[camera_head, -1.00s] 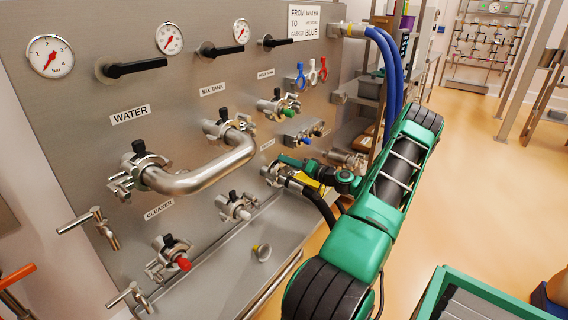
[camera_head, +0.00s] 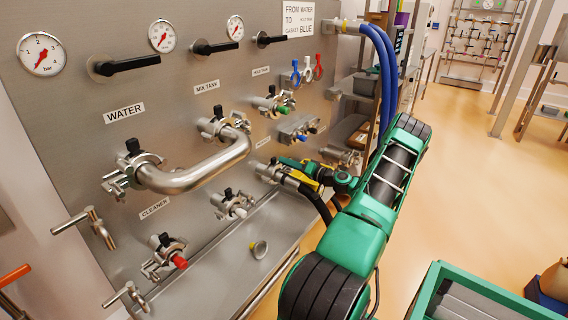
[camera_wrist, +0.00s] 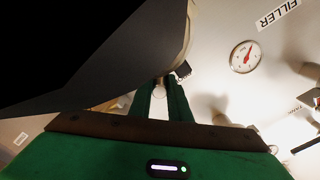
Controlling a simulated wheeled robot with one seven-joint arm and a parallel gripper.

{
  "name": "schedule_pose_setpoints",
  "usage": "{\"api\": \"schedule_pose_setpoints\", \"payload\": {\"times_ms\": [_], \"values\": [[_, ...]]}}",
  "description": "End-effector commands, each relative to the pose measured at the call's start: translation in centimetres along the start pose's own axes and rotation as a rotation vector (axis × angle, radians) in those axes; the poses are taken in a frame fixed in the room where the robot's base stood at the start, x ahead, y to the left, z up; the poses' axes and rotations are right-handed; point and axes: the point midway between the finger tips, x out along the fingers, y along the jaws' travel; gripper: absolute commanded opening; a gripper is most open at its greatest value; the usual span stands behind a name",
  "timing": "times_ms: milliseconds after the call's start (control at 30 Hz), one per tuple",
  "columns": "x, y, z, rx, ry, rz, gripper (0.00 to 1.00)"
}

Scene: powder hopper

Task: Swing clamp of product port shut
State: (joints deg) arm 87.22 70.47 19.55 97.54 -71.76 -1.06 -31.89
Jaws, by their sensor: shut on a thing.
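The product port (camera_head: 264,172) sits on the steel panel at the right, with a steel clamp and a dark knob; its small label is too small to read. A black hose (camera_head: 318,203) with a yellow band meets it. My gripper (camera_head: 286,162) reaches in from the right at this port. In the wrist view, my green fingers (camera_wrist: 159,98) are shut on a small metal part of the clamp (camera_wrist: 166,82). The fingers and a large dark shape at the left hide much of the clamp, so I cannot tell how far its halves are apart.
A bent steel pipe (camera_head: 200,175) joins two ports left of my gripper. Several other clamped ports, valve handles (camera_head: 215,47) and gauges (camera_head: 40,54) stand out from the panel. Blue hoses (camera_head: 384,75) hang behind my arm. A green-rimmed cart (camera_head: 432,290) stands at lower right.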

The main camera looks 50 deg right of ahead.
Motion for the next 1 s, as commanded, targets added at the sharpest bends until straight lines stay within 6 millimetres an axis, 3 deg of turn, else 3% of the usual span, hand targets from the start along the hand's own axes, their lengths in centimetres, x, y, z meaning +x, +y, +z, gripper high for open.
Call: {"api": "schedule_pose_setpoints", "payload": {"times_ms": [100, 133, 200, 600, 1000], "values": [[0.1, 1.1, 0.4, 0.000, 0.000, 0.000, 0.00], [0.1, 1.1, 0.3, 0.000, 0.000, -0.001, 0.21], [0.0, 1.0, 0.3, 0.000, -0.001, 0.000, 0.34], [-0.4, 1.2, 0.4, 0.002, -0.002, 0.006, 0.34], [-6.3, 1.1, 0.4, 0.002, -0.001, 0.005, 0.34]]}}
